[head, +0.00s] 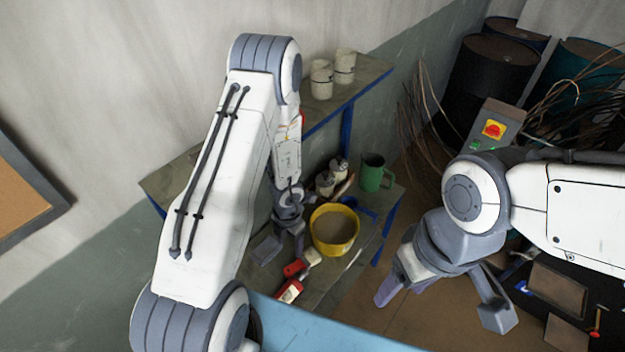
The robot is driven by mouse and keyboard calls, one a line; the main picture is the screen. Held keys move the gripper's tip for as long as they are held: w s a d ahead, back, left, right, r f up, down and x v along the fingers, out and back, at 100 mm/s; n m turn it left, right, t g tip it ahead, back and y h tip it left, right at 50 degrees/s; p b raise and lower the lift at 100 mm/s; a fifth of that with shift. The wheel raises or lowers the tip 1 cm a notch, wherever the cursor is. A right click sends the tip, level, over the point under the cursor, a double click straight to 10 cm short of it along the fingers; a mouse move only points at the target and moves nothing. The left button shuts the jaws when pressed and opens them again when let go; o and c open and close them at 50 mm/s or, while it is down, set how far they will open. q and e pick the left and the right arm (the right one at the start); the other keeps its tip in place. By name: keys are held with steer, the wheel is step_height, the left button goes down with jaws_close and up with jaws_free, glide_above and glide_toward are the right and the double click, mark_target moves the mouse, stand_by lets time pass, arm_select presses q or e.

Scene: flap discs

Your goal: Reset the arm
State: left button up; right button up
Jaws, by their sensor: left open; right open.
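My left arm comes in from the left and reaches down over the workbench (330,289). My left gripper (283,250) is open, just left of the yellow bucket (334,247), with one finger spread to the left. Part of it is hidden behind the bucket's edge and my arm. My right gripper (444,303) is open and empty, over the floor to the right of the bench, its two fingers wide apart.
A green mug (373,172) and small bottles (325,184) stand behind the bucket. Red-handled tools (290,290) lie in front. White cans (345,66) stand on the raised shelf (312,113). Dark barrels (488,80), cables and a control box (494,128) stand at the right.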

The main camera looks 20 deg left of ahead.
arm_select(q)
steer(key=shift+r, duration=0.1)
steer(key=w+d+r+m+t+h, duration=0.1)
steer(key=w+d+r+m+t, duration=0.1)
steer(key=r+m, duration=0.5)
steer(key=w+d+r+m+t+h, duration=0.1)
steer(key=w+d+r+m, duration=0.15)
steer(key=r+m, duration=0.45)
steer(key=s+a+r+m+y, duration=0.1)
steer(key=s+r+m, duration=0.35)
steer(key=m, duration=0.45)
steer(key=s+r+m+y, duration=0.1)
steer(key=s+r+m, duration=0.2)
steer(key=r+m, duration=0.4)
steer(key=s+d+f+m+g+h+b, duration=0.1)
steer(key=s+d+f+m+g+b, duration=0.1)
steer(key=s+d+f+m+b, duration=0.7)
steer(key=s+d+f+b, duration=0.1)
steer(key=s+d+b, duration=0.3)
steer(key=s+b, duration=0.1)
steer(key=shift+s+d+f+g+b, duration=0.2)
steer(key=shift+g+b, duration=0.1)
steer(key=shift+b, duration=0.6)
